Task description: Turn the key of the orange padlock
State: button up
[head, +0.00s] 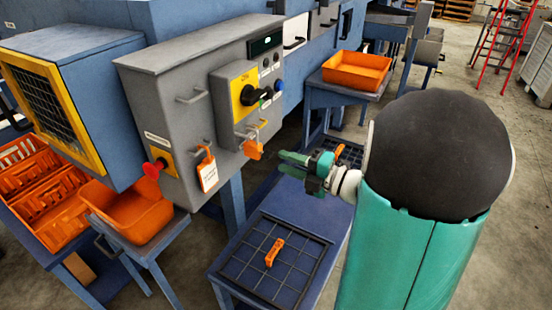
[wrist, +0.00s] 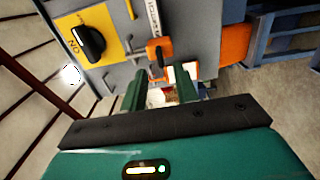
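The orange padlock (head: 253,150) hangs on the front of the grey control box, below the yellow switch panel. In the wrist view the padlock (wrist: 154,47) shows just beyond the fingertips, with a dark part on its face. I cannot make out the key clearly. My gripper (head: 281,157) is just right of the padlock in the head view, pointing at it. In the wrist view its two green fingers (wrist: 161,84) stand apart with no object clearly held between them. A small gap seems to separate the fingertips from the padlock.
A black rotary switch (head: 256,94) sits on the yellow panel. A white tag with an orange top (head: 208,173) and a red button (head: 152,171) are left of the padlock. An orange object (head: 274,252) lies on the black mat (head: 250,275) below. Orange bins (head: 357,70) stand around.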

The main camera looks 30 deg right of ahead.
jog(key=v, duration=0.9)
jog(key=shift+s, duration=0.1)
